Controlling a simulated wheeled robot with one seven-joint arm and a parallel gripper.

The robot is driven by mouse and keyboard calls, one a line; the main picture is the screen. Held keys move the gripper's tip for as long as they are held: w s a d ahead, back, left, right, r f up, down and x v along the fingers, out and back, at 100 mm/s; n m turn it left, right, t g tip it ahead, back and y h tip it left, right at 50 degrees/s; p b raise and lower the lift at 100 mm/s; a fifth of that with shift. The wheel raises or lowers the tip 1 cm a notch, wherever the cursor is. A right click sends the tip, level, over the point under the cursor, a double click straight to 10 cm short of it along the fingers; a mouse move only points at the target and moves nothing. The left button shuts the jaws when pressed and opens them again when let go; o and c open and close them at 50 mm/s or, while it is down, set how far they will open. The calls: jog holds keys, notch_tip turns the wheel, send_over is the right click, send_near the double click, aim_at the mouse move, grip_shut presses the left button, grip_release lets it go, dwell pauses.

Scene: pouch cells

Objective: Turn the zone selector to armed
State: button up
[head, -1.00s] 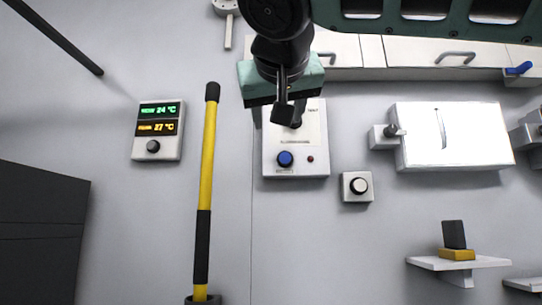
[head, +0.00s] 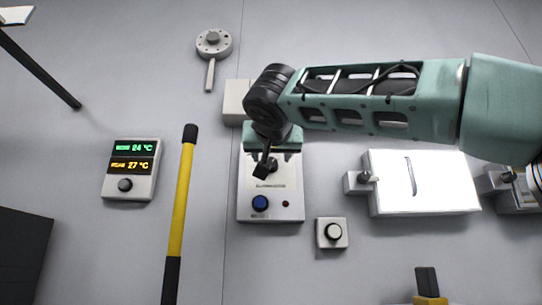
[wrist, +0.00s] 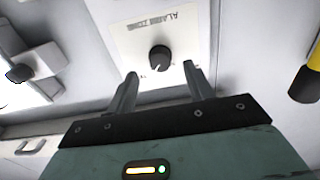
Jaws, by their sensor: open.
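The zone selector is a dark round knob (wrist: 160,58) on a white plate (wrist: 180,30) lettered ALARM ZONE, upside down in the wrist view. A small pale mark shows at the knob's lower edge there; its setting cannot be read. In the head view the plate is on a white wall box (head: 246,190), and my gripper partly hides the knob. My gripper (head: 264,165) is in front of it. In the wrist view my gripper (wrist: 160,72) is open, its fingertips to either side of the knob, with no contact visible.
A push-button box (head: 332,233) and a bright panel (head: 420,183) are to the right. A yellow pole (head: 181,210) and a temperature display (head: 131,168) are to the left.

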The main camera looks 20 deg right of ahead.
aim_at(271, 163)
jog(key=shift+p+x, duration=0.6)
jog(key=shift+x, duration=1.65)
jog(key=c, duration=1)
jog(key=shift+o, duration=0.2)
